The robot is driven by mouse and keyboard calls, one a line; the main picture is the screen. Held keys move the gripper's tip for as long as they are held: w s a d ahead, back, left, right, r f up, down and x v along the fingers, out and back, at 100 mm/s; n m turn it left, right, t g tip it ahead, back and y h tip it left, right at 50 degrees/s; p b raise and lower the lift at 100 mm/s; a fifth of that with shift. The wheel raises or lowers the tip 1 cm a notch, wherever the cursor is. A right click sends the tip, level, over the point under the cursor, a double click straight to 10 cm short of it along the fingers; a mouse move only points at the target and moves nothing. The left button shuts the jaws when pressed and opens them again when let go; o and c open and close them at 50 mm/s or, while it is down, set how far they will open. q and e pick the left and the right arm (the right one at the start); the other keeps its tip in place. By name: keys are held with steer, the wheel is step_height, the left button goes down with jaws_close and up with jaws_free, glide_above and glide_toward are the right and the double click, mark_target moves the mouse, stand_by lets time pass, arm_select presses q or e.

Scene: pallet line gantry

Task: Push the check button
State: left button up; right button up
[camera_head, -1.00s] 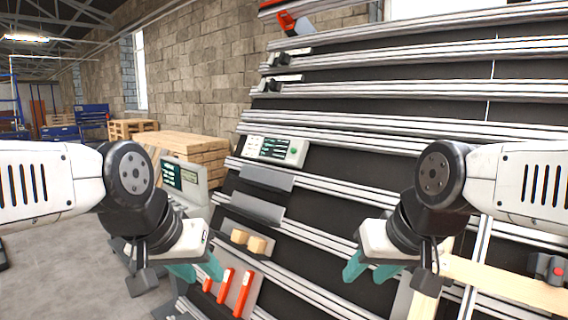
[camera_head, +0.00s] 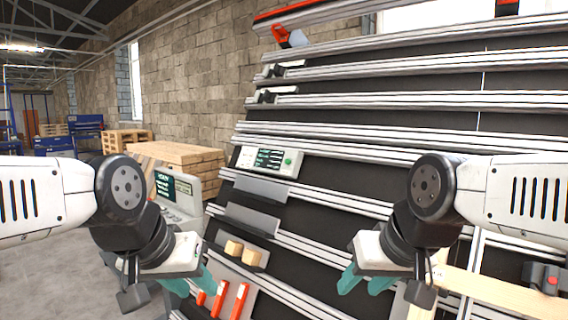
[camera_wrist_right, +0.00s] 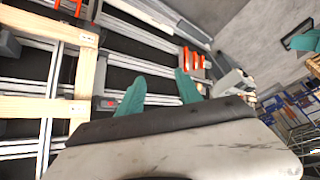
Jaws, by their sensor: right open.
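A pale control panel (camera_head: 266,161) with dark green displays and a round green button (camera_head: 288,161) is mounted on the sloping rail rack, above and between my grippers in the head view. I cannot tell if this is the check button. A dark box with a red button (camera_head: 552,279) sits at the far right by a wooden beam. My left gripper (camera_head: 191,283) has teal fingers apart and nothing visible between them. My right gripper (camera_head: 364,281) is open and empty; its fingers also show in the right wrist view (camera_wrist_right: 160,90). Both are apart from the panel.
A grey console with a screen (camera_head: 174,190) stands behind my left arm. Small wooden blocks (camera_head: 242,253) and red-orange handles (camera_head: 229,299) sit low on the rack. Pallets (camera_head: 178,158) are stacked behind. Wooden beams (camera_head: 500,288) cross at right. Floor at left is clear.

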jaws_close()
stand_by(1.9)
